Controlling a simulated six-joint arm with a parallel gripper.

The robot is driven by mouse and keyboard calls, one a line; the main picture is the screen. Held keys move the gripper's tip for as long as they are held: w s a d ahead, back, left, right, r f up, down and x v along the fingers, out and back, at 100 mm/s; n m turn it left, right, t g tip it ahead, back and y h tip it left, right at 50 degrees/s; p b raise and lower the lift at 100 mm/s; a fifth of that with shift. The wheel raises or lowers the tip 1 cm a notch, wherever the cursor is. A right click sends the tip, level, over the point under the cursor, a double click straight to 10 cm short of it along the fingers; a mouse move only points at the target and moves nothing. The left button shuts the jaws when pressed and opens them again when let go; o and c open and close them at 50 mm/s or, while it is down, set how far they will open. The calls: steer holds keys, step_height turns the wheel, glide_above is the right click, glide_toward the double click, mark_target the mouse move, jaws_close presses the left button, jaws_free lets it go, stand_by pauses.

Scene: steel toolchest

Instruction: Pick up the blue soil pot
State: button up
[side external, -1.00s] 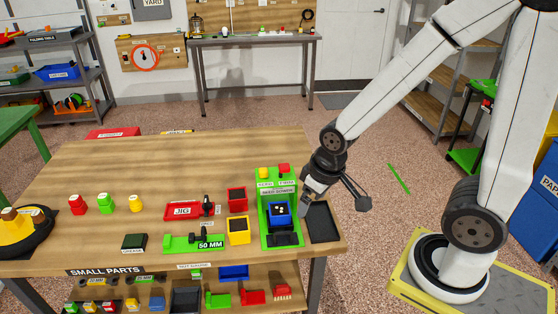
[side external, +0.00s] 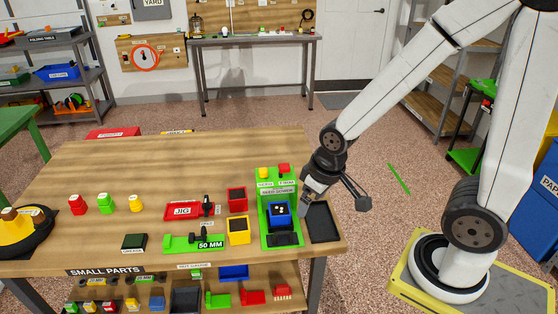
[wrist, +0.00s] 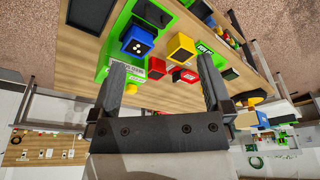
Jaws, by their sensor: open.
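The blue soil pot (side external: 285,222) is a square blue box with a dark top bearing several white dots. It stands on the green fixture (side external: 264,240) near the right end of the wooden table. It also shows in the wrist view (wrist: 134,33), beyond the left finger. My gripper (side external: 304,202) is just right of the pot in the side view, apart from it as far as I can see. In the wrist view my gripper (wrist: 161,64) has its two dark fingers wide apart with nothing held between them.
A yellow pot (side external: 239,238) and a red pot (side external: 237,206) stand left of the green fixture. A dark tray (side external: 323,226) lies to its right near the table's edge. Red and yellow pieces stand at the fixture's back.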

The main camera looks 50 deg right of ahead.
steer(key=shift+w+a, duration=0.1)
stand_by(0.3)
steer(key=w+a+f+m+t, duration=0.3)
steer(key=w+a+f, duration=0.1)
steer(key=w, duration=0.2)
steer(key=m+t+h, duration=0.3)
steer(key=m+h, duration=0.3)
steer(key=h, duration=0.2)
glide_toward(280, 215)
steer(key=shift+w+a+f, duration=0.2)
steer(key=shift+w+f, duration=0.25)
steer(key=shift+w, duration=0.15)
steer(key=shift+w+a+f, duration=0.2)
steer(key=shift+w+f, duration=0.25)
steer(key=shift+w, duration=0.15)
steer(key=shift+s+d+f+t+h, duration=0.15)
steer(key=shift+s+d+t+h, duration=0.45)
steer(key=shift+h, duration=0.2)
steer(key=shift+x, duration=1.25)
steer(key=shift+d+f, duration=0.1)
